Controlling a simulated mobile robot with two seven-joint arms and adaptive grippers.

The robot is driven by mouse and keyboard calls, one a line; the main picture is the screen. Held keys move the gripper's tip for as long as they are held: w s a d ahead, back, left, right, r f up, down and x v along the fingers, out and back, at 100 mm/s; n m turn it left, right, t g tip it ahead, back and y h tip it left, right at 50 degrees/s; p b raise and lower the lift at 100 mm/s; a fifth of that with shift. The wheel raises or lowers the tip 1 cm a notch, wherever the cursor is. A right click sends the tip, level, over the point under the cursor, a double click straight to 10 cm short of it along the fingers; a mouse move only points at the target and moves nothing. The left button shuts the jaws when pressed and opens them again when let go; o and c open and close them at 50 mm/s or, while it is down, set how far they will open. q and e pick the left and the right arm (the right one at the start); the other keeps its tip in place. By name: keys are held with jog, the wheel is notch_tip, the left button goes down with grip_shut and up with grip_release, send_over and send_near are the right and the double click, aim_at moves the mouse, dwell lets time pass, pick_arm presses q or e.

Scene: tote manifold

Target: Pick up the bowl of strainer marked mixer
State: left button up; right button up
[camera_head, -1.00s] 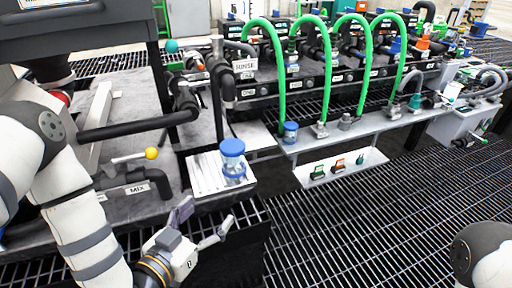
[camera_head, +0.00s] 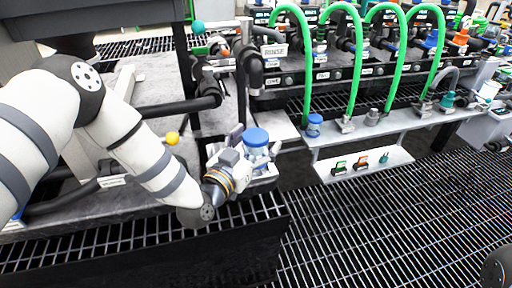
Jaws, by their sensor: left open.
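A clear bowl with a blue lid (camera_head: 255,138) stands upright on the small pale shelf at the front of the left bench. I can read no mixer mark on it. My left gripper (camera_head: 250,152) is open right at this bowl, reaching in from the left. One grey finger shows at the bowl's left side; the other is hard to make out against the bowl, and I cannot tell whether either touches. A second, smaller blue-lidded clear bowl (camera_head: 314,125) stands on the long grey shelf to the right.
Several green hoses (camera_head: 355,70) arch down to the long grey shelf (camera_head: 400,122). A lower shelf (camera_head: 360,167) carries small green, orange and teal parts. A RINSE sign (camera_head: 274,51) hangs behind. Open grating lies front right.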

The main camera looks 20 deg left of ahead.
pick_arm(q)
jog(key=c, duration=1.4)
jog(key=shift+r, duration=0.1)
jog(key=shift+c, duration=0.2)
